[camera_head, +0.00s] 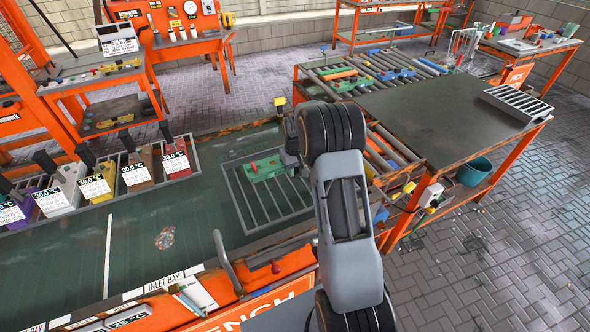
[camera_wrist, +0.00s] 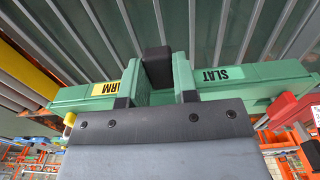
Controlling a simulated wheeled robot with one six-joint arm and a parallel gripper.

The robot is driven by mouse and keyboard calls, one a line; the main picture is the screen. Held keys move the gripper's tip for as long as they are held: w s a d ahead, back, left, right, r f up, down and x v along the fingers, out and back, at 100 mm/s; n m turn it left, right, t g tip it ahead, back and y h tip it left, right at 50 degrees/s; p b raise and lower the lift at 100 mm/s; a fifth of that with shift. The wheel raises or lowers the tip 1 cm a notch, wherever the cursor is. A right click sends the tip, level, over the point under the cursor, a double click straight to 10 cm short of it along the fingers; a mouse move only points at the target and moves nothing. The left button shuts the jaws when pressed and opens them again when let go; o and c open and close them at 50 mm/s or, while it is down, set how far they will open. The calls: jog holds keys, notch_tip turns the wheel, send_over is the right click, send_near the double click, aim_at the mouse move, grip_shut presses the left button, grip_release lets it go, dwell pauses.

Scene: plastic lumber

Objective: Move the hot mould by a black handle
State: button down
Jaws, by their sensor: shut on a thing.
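A green mould (camera_head: 264,168) is at the metal rack (camera_head: 262,212) on the dark bench top in the head view. In the wrist view the green mould (camera_wrist: 262,78) has a "SLAT" label and a yellow label that reads "ARM", perhaps cut off. Its black handle (camera_wrist: 157,65) stands between the jaws. My gripper (camera_wrist: 156,98) is shut on this handle. In the head view my gripper (camera_head: 291,160) is at the mould's right end, partly hidden by my arm. I cannot tell whether the mould touches the rack.
Several coloured moulds with black handles and temperature tags stand in a row at left, including a red mould (camera_head: 176,160) and a yellow mould (camera_head: 97,185). A roller conveyor (camera_head: 408,62) and a dark table (camera_head: 440,115) stand at right. The green bench top (camera_head: 140,255) is mostly clear.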

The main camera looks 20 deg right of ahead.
aim_at(296, 190)
jog(key=shift+f+b, duration=2.6)
jog(key=shift+f, duration=0.7)
jog(key=shift+f+b, duration=0.7)
jog(key=shift+b, duration=0.05)
dwell(0.6)
jog(key=shift+c, duration=2.1)
grip_release()
jog(key=shift+s+f, duration=0.1)
jog(key=shift+s, duration=0.05)
jog(key=shift+r+p, duration=2.1)
jog(key=shift+r, duration=1.5)
